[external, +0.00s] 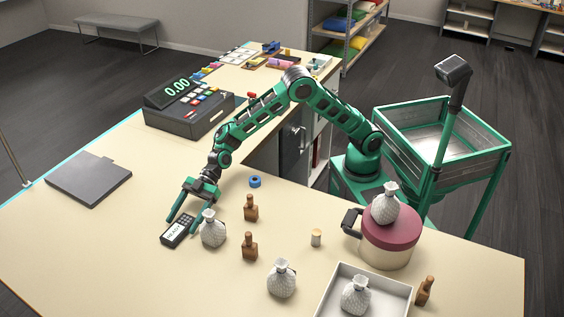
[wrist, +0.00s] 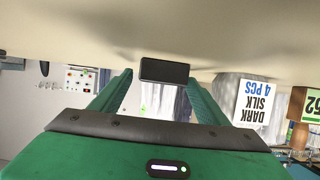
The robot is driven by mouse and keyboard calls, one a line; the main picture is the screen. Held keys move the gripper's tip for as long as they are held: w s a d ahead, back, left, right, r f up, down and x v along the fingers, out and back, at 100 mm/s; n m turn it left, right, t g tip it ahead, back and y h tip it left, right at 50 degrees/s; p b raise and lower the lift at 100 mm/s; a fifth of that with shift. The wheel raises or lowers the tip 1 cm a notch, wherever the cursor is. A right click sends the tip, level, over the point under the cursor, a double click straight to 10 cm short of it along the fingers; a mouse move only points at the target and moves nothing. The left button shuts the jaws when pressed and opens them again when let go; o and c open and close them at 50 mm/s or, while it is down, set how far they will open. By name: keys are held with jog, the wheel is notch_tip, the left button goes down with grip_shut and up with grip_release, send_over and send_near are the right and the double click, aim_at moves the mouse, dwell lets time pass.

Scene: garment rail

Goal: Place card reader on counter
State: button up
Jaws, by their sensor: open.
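The card reader (external: 177,231) is a small dark device with a lit white screen and a keypad. It appears to lie on the beige counter (external: 110,225), left of a speckled grey-white pouch (external: 212,232). My gripper (external: 184,222) is open and low over the counter, with its green fingertips at the reader's far end. In the wrist view, a dark block (wrist: 164,71), seen end-on, sits between the spread fingertips against the counter surface. Clear space shows between it and the fingers (wrist: 160,78). Whether it touches the counter all along is hard to tell.
Brown bottles (external: 250,246), a blue ring (external: 255,182), more pouches and a white tray (external: 343,290) stand to the right. A cash register (external: 185,108) and a grey flat panel (external: 88,179) are farther back. The counter left of the reader is clear.

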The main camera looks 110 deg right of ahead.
jog(key=shift+x, duration=0.85)
jog(key=shift+r, duration=0.1)
jog(key=c, duration=1.4)
